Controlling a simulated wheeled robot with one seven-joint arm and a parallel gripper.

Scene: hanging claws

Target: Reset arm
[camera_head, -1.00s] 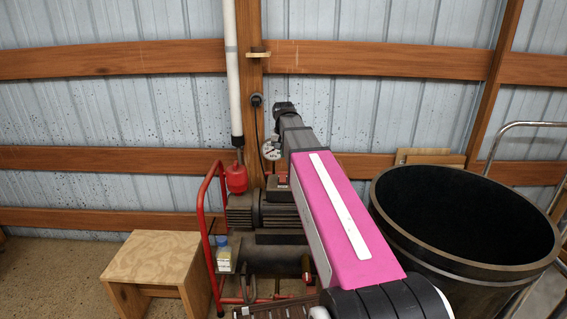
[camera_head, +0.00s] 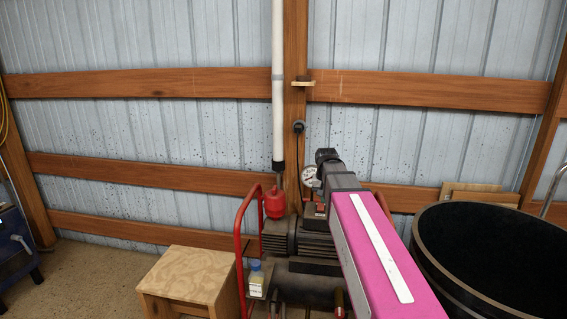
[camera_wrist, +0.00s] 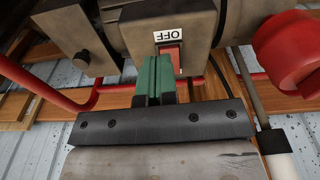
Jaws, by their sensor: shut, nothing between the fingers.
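My gripper (camera_wrist: 156,72) shows in the wrist view as two green fingers pressed together, with nothing between them. The fingertips are close to a switch box on a grimy machine. The box has a red switch (camera_wrist: 170,57) and an upside-down "OFF" label (camera_wrist: 178,35). I cannot tell whether the fingers touch it. In the head view my pink arm reaches forward toward the machine (camera_head: 305,278) on its red frame (camera_head: 240,240). The fingers are hidden there behind the arm.
A wooden stool (camera_head: 190,275) stands left of the machine, a large black barrel (camera_head: 480,265) on the right. A white pipe (camera_head: 279,90) runs down to a red fitting (camera_head: 274,204) beside the machine. The wall is close behind; open floor lies left.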

